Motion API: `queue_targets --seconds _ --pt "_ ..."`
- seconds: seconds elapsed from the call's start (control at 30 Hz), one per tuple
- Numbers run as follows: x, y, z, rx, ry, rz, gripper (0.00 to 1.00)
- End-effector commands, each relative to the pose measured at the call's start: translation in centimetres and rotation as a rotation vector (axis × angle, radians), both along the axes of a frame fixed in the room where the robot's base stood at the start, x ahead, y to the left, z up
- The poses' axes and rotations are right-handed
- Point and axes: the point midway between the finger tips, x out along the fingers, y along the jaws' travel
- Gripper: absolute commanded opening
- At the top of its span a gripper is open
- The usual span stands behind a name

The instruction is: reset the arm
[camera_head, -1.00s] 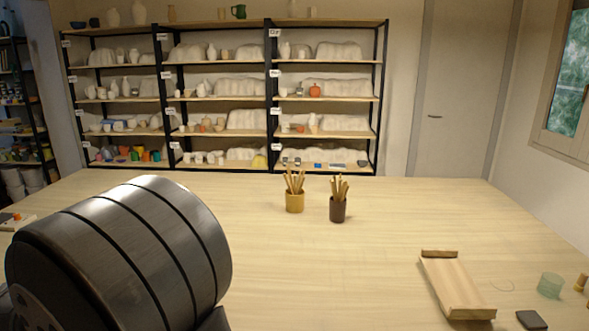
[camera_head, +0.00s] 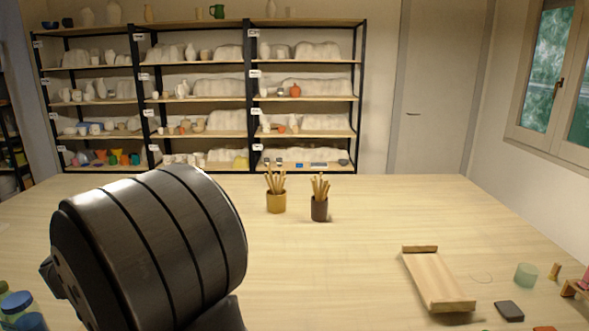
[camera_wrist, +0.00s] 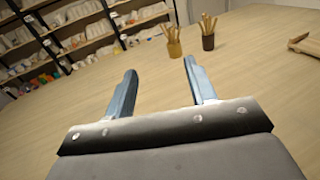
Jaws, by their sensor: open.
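My gripper (camera_wrist: 160,80) shows in the wrist view with its two bluish fingers spread apart and nothing between them. It is above the pale wooden table (camera_head: 330,270), pointing toward the back of the table. In the head view a dark, thick, ringed part of my arm fills the lower left. The fingers themselves do not show in the head view.
A yellow-brown cup of sticks (camera_head: 276,203) and a dark cup of sticks (camera_head: 319,209) stand mid-table. A wooden tray (camera_head: 438,282), a green glass (camera_head: 526,275) and a dark block (camera_head: 509,311) are at right. Blue-lidded jars (camera_head: 17,304) are lower left. Shelves (camera_head: 205,96) stand behind.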

Motion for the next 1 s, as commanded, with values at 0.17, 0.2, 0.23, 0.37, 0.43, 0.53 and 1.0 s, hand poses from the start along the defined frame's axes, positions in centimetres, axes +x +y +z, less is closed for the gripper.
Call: queue_targets --seconds 0.17,0.2,0.23,0.37,0.43,0.53,1.0 --pt "1.7 -3.3 -0.5 0.001 0.002 -0.074 0.51" --pt "2.1 -4.0 -0.6 0.001 0.002 -0.090 0.51" --pt "2.3 -4.6 -0.7 0.001 0.002 -0.103 0.51" --pt "3.3 -6.9 -1.1 0.001 0.003 -0.154 0.51" --pt "3.8 -8.2 -1.3 0.001 0.003 -0.182 0.51" --pt "4.5 -10.1 -1.5 0.003 0.003 -0.221 0.51" --pt "6.5 -19.1 -2.8 0.003 0.004 -0.410 0.51"
